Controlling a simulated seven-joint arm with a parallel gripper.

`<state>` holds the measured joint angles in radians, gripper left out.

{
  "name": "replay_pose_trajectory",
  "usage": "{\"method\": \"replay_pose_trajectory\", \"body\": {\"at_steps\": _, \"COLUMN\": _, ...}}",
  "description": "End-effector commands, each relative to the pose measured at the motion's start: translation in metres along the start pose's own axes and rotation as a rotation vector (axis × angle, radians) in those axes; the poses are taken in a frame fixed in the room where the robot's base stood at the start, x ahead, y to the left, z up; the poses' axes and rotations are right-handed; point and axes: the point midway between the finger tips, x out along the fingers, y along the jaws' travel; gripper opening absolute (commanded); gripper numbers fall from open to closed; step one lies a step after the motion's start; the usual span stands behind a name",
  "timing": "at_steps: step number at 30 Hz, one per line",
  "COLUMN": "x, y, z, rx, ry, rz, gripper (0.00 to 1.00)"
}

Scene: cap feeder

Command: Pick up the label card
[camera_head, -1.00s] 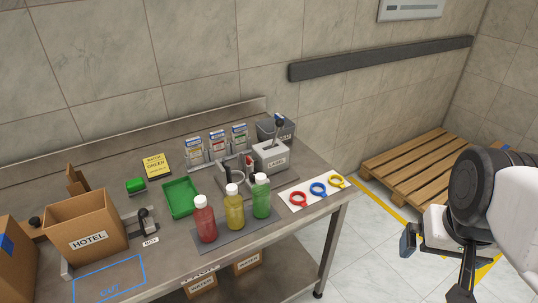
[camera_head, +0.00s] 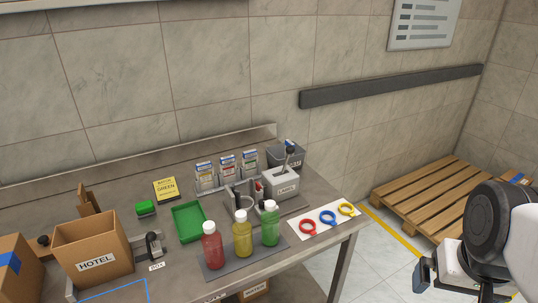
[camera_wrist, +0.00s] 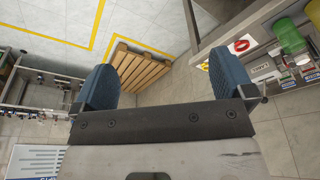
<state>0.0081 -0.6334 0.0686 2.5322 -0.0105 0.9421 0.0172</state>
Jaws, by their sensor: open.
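Three small upright cards with coloured tops (camera_head: 227,165) stand in a row of holders at the back of the table; their print is too small to read. A yellow card reading "BATCH GREEN" (camera_head: 166,189) stands to their left. I cannot tell from the pictures which one is the label card. A light grey box marked LABEL (camera_head: 284,186) stands right of the holders. My gripper (camera_head: 425,273) is off the table's right side, above the floor. In the wrist view its two blue fingers (camera_wrist: 163,68) are wide apart, with nothing between them.
Red, yellow and green bottles (camera_head: 242,234) stand on a grey mat at the front. A green tray (camera_head: 188,222), a HOTEL carton (camera_head: 93,250) and a white sheet with coloured rings (camera_head: 328,218) share the table. A wooden pallet (camera_head: 425,195) lies on the floor to the right.

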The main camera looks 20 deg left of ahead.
Motion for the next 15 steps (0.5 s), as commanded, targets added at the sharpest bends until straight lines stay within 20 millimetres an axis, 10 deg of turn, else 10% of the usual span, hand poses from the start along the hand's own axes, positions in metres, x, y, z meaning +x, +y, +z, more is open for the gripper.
{"method": "replay_pose_trajectory", "body": {"at_steps": 15, "x": -0.002, "y": -0.003, "z": -0.012, "rx": -0.013, "ry": 0.003, "rz": -0.004, "gripper": 0.94}}
